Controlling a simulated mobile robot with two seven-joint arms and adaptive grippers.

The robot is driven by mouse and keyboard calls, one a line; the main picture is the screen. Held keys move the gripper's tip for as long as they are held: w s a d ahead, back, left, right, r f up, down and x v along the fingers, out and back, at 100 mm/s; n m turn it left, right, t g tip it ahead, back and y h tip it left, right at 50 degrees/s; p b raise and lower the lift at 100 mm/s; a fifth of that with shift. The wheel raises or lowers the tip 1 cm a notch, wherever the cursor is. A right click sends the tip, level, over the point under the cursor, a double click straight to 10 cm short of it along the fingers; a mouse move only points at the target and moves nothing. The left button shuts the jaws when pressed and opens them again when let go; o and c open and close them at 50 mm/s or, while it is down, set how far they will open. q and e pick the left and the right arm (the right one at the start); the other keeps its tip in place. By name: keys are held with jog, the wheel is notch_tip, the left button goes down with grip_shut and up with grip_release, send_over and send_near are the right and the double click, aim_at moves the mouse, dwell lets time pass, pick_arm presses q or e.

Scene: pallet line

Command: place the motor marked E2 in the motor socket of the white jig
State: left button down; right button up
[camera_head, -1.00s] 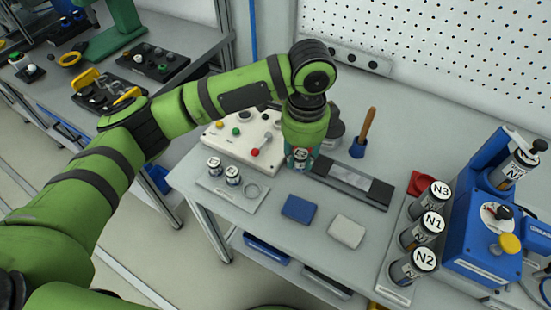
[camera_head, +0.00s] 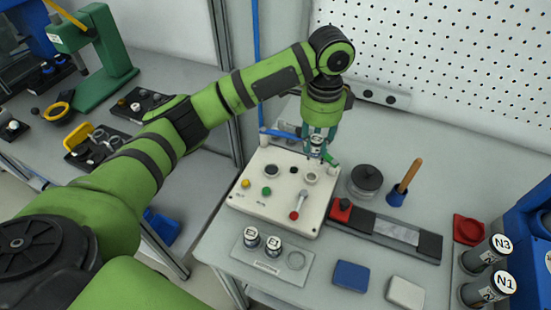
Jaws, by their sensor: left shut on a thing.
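The white jig (camera_head: 252,192) stands on the bench with coloured buttons, a red-tipped lever and round sockets on its top. One ringed socket (camera_head: 311,179) is at its right rear. My left gripper (camera_head: 318,152) is shut on a small motor (camera_head: 317,142) with a white label, too small to read surely. It holds the motor upright, in line with the jig's right rear corner, just behind that socket in the picture; the height gap cannot be told. The fingers partly hide the motor. My right gripper is not in view.
A grey tray (camera_head: 250,267) in front holds two labelled motors and an empty ring. A dark rail (camera_head: 385,232) with a red block (camera_head: 341,210) lies right of the jig. A dark lidded pot (camera_head: 366,181) and a brush in a blue holder (camera_head: 397,197) stand behind it.

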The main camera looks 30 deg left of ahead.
pick_arm(q)
jog(key=a+f+p, duration=0.1)
jog(key=a+f, duration=0.1)
jog(key=a, duration=0.1)
jog(key=s+a+f+p, duration=0.1)
jog(key=a, duration=0.2)
jog(key=a+f+p, duration=0.1)
jog(key=a+f, duration=0.1)
jog(key=a, duration=0.2)
jog(key=shift+s+f, duration=0.35)
jog(key=shift+s, duration=0.05)
jog(key=shift+a+f, duration=0.2)
jog(key=shift+f, duration=0.3)
notch_tip(320, 180, down, 2)
jog(key=shift+f+p, duration=0.25)
jog(key=shift+p, duration=0.4)
jog(key=shift+f, duration=0.5)
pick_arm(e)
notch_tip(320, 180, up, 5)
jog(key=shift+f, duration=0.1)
pick_arm(q)
jog(key=shift+f, duration=0.1)
